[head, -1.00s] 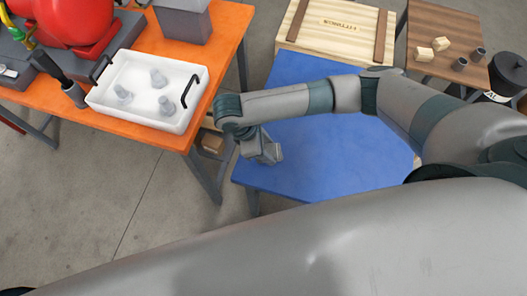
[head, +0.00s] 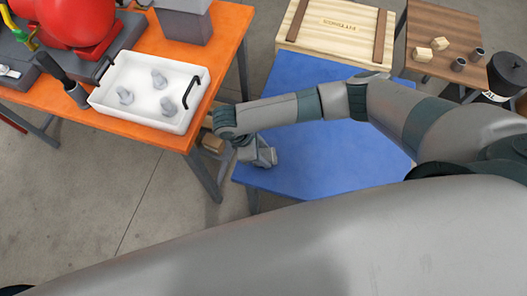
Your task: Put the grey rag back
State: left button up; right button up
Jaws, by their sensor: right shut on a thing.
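My right gripper (head: 268,158) is over the left front corner of the blue table (head: 330,160), small in the view and pointing down. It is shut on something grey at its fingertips. That looks to be the grey rag, but its outline is hard to tell from the fingers, and I cannot tell whether it touches the table top. No other grey rag shows. My left gripper is not in view.
A wooden crate (head: 337,30) stands behind the blue table, whose middle looks clear.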

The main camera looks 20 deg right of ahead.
jog(key=shift+f, duration=0.15)
jog(key=o, duration=1)
jog(key=b+v, duration=0.2)
jog(key=v, duration=1)
